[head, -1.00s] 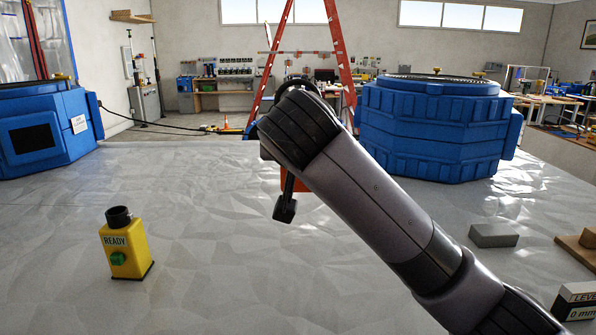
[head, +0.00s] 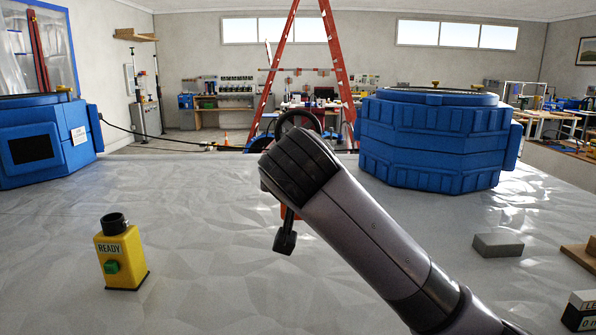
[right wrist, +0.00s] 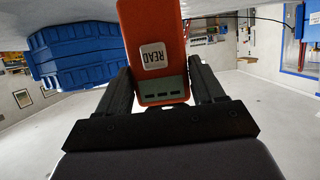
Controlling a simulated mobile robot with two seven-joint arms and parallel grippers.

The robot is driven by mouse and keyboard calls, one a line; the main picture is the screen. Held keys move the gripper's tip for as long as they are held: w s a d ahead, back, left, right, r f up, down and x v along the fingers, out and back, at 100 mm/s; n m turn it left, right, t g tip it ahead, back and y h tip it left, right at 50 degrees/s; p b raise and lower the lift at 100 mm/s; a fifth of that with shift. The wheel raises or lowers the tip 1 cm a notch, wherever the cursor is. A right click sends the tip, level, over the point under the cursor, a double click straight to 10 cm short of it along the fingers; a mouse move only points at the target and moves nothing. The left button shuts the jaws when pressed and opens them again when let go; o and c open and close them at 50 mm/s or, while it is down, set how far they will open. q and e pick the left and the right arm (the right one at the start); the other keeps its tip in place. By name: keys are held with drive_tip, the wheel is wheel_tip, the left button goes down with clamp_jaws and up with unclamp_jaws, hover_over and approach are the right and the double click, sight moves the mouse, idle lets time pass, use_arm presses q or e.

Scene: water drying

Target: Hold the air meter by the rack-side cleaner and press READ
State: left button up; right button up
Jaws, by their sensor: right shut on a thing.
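My right gripper (right wrist: 159,78) is shut on the orange-red air meter (right wrist: 150,22) in the right wrist view. The meter shows a pale READ button (right wrist: 153,56) and a green display with dashes. In the head view my forearm hides most of it; a little red shows below the wrist, with a dark piece hanging near it. One blue cleaner (head: 437,140) stands behind right, also upper left in the wrist view (right wrist: 85,52). Another blue cleaner (head: 45,140) with a dark panel stands at the left. The meter is apart from both. My left gripper is not in view.
A yellow box (head: 122,262) labelled READY with a green button stands front left on the grey surface (head: 200,210). A grey block (head: 497,245) and a black-and-white block (head: 580,312) lie at the right. A red ladder (head: 335,75) stands behind. The middle left surface is clear.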

drive_tip(key=shift+f+b, duration=0.8)
drive_tip(key=shift+f, duration=0.75)
use_arm(q)
wheel_tip(320, 180, down, 6)
drive_tip(key=d+b, duration=0.1)
drive_tip(key=b, duration=0.5)
drive_tip(key=shift+w+d+b, duration=0.15)
drive_tip(key=shift+w+b, duration=0.15)
drive_tip(key=shift+w, duration=0.15)
use_arm(e)
drive_tip(key=shift+f, duration=5.85)
use_arm(q)
drive_tip(key=shift+f, duration=0.1)
use_arm(e)
drive_tip(key=shift+f, duration=0.4)
use_arm(q)
clamp_jaws()
